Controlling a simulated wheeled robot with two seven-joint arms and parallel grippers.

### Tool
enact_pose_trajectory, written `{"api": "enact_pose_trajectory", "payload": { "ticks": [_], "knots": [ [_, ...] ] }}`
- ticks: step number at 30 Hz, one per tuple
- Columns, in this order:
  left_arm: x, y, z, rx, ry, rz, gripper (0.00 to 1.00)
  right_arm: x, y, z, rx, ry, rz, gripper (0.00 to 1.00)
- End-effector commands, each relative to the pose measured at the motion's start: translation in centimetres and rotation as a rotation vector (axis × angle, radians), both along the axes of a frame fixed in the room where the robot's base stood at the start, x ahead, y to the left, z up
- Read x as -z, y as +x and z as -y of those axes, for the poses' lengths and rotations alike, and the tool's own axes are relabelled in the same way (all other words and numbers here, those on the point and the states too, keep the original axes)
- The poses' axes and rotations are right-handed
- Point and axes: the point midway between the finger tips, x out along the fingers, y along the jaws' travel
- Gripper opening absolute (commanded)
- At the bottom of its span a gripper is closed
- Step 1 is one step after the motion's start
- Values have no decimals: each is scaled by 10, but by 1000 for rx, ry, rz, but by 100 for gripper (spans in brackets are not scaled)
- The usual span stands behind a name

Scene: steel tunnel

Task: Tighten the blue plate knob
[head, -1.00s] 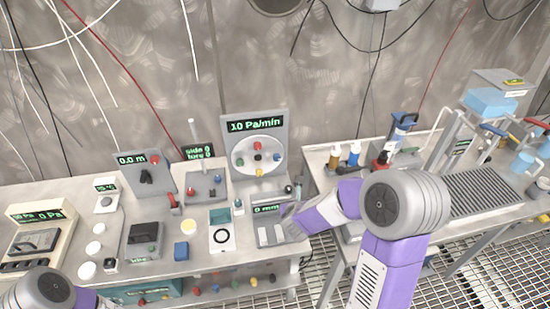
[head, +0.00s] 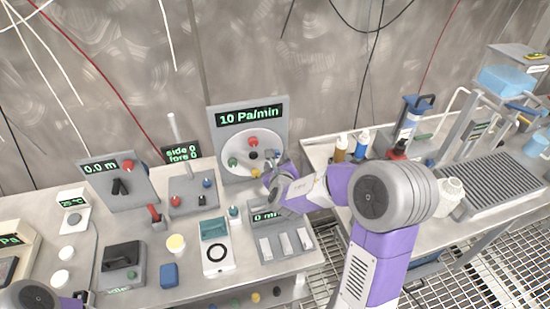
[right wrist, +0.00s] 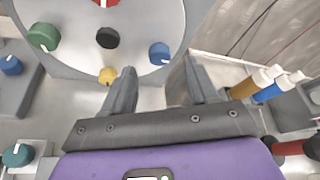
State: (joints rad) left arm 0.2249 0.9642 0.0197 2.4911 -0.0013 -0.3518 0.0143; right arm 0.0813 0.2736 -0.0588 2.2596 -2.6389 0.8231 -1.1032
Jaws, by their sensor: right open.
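The blue plate knob (right wrist: 159,53) sits on the right side of the round white plate (right wrist: 140,70) in the right wrist view. In the head view the plate (head: 238,140) is on the upright panel reading "10 Pa/min". My right gripper (right wrist: 160,68) is open and empty. In the wrist view its two fingers point at the plate, one to each side of the blue knob, with the knob apparently just beyond the tips. In the head view the right gripper (head: 272,174) is at the plate's lower right and partly covers it. The left gripper is out of view.
The plate also carries a red knob (head: 253,142), a green knob (right wrist: 43,37), a black centre knob (right wrist: 107,38) and a yellow knob (right wrist: 108,75). A box with a small display (head: 283,246) stands below my right arm. Bottles (head: 341,147) stand to the right.

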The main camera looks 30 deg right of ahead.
Motion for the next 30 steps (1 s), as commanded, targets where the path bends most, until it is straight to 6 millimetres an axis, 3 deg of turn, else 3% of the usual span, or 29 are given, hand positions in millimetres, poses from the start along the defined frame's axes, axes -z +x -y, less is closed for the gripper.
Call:
{"api": "enact_pose_trajectory", "payload": {
  "ticks": [9, 20, 30],
  "knots": [
    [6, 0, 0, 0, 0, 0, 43, 16, 38, 17, 1, 0, -2, 59],
    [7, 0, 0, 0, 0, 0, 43, 18, 44, 20, 0, 2, -2, 59],
    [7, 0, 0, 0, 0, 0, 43, 18, 44, 20, 0, 2, -2, 10]
  ]
}}
